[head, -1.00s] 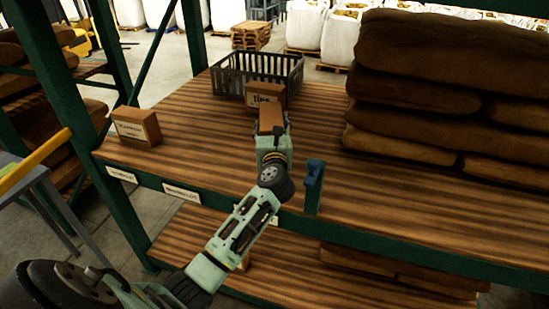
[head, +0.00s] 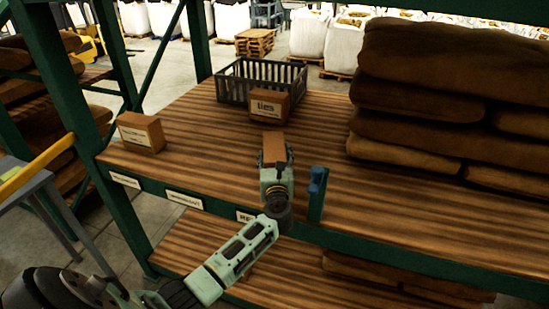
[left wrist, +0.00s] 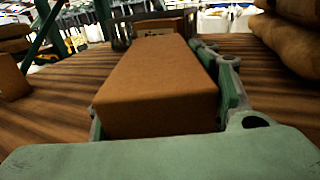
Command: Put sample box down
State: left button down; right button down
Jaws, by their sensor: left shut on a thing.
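The sample box is a plain brown cardboard box (head: 274,146) at the tip of my left arm in the head view. It fills the middle of the left wrist view (left wrist: 160,85). My left gripper (head: 274,158) is shut on it, with a finger along its right side. The box is over the front part of the wooden shelf (head: 210,140). I cannot tell whether its underside touches the boards. My right gripper is not in view.
A brown box with a printed label (head: 268,106) stands behind the held box, in front of a dark crate (head: 232,84). Another labelled box (head: 140,132) stands at the left. Stacked sacks (head: 430,110) fill the right. A blue clamp-like piece (head: 317,182) rises at the front edge.

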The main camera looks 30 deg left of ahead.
pick_arm(q)
jog(key=shift+r, duration=0.1)
jog(key=c, duration=0.7)
grip_release()
jog(key=shift+s+d, duration=0.25)
jog(key=shift+s, duration=0.05)
jog(key=b+v, duration=0.1)
jog(key=v, duration=0.9)
jog(key=shift+s+b, duration=0.1)
jog(key=shift+b, duration=0.3)
jog(key=shift+s+d, duration=0.4)
jog(key=shift+s, duration=0.1)
